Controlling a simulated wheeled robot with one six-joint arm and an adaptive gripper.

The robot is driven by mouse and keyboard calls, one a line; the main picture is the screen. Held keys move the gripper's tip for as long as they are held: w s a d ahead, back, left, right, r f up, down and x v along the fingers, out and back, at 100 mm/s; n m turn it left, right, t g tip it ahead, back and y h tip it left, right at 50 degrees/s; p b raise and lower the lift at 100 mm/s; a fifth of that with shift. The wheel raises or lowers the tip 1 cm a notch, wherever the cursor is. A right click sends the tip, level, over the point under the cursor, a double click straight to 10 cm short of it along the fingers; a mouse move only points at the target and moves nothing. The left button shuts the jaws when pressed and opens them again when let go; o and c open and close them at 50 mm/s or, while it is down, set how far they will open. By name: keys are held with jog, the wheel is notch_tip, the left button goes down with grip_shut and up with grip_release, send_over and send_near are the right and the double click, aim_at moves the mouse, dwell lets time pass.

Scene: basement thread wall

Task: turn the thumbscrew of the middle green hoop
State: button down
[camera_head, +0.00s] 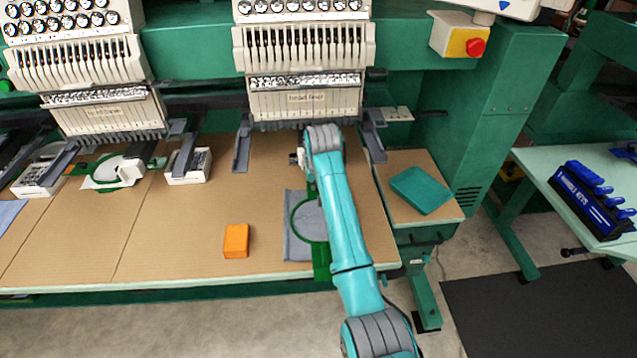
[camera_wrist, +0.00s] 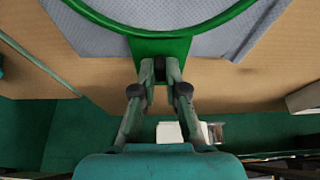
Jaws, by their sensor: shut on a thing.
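The green hoop (camera_head: 295,207) lies on grey cloth (camera_head: 297,252) on the brown table, partly covered by my arm in the head view. In the wrist view, the hoop's green ring (camera_wrist: 115,25) curves across the top and narrows into a green lug. My gripper (camera_wrist: 160,68) is at this lug, its two fingertips close together. It is shut on the thumbscrew at the lug; the screw itself is mostly hidden between the fingertips. In the head view, my arm hides the fingertips and the thumbscrew.
An orange block (camera_head: 236,241) sits left of the cloth. A teal tray (camera_head: 420,190) lies on the right side panel. The embroidery head (camera_head: 304,95) overhangs the table behind my wrist. Another hoop (camera_head: 118,172) is at the left. Bare table lies left of the orange block.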

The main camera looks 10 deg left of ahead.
dwell(0.4)
jog(key=c, duration=1.2)
grip_release()
jog(key=shift+r, duration=0.1)
jog(key=v, duration=1.1)
jog(key=shift+s+r, duration=0.2)
jog(key=shift+r, duration=0.15)
jog(key=shift+a, duration=0.1)
jog(key=shift+s, duration=0.1)
